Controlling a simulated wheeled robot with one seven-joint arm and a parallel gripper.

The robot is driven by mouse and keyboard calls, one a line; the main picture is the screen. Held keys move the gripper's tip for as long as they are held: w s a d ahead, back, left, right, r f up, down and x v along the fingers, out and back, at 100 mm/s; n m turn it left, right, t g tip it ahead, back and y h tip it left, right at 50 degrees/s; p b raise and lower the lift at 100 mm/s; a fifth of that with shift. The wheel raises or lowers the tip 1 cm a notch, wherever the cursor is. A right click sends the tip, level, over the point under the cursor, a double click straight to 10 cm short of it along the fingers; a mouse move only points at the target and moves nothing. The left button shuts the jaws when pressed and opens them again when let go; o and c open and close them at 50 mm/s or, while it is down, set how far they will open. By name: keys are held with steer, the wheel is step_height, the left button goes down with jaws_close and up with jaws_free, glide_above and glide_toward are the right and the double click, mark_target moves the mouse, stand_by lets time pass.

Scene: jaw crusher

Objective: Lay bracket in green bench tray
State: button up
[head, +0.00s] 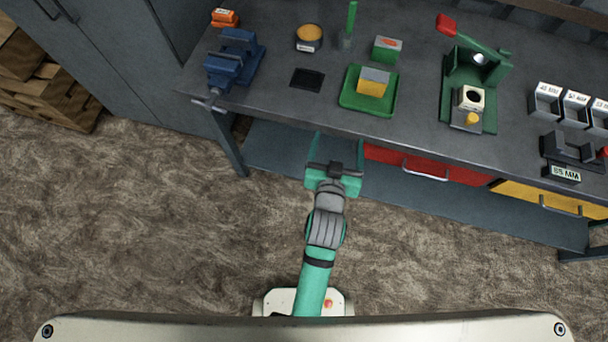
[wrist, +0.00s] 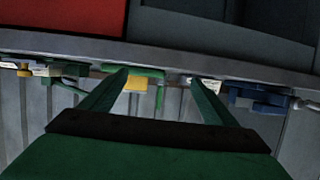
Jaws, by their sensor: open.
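The green bench tray (head: 347,101) lies on the bench near its front edge. A block with a yellow front and grey top (head: 373,82) sits in it. I cannot make out for sure which thing is the bracket; no piece shows a clear bracket shape. My gripper (head: 337,145) is open and empty, in front of the bench edge, below and left of the tray in the head view. In the wrist view, my gripper's fingers (wrist: 160,78) are spread apart with nothing between them. Yellow and green things show small beyond the left finger there.
A blue vise (head: 229,62), a round tin (head: 309,38), a green box (head: 387,49) and a dark pad (head: 307,79) are on the bench. A green press (head: 474,85) and grey bins (head: 545,103) stand right. A red drawer (head: 407,163) is below the bench top.

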steer(key=s+a+n+y, duration=0.1)
steer(key=s+a, duration=0.3)
steer(key=s, duration=0.9)
steer(key=s+a+f+n+t+y, duration=0.1)
steer(key=s+a, duration=0.4)
steer(key=s, duration=0.8)
steer(key=shift+t+y, duration=0.3)
steer(key=shift+w, duration=0.15)
steer(key=shift+a+n, duration=0.15)
steer(key=shift+n, duration=0.15)
steer(key=shift+s, duration=0.2)
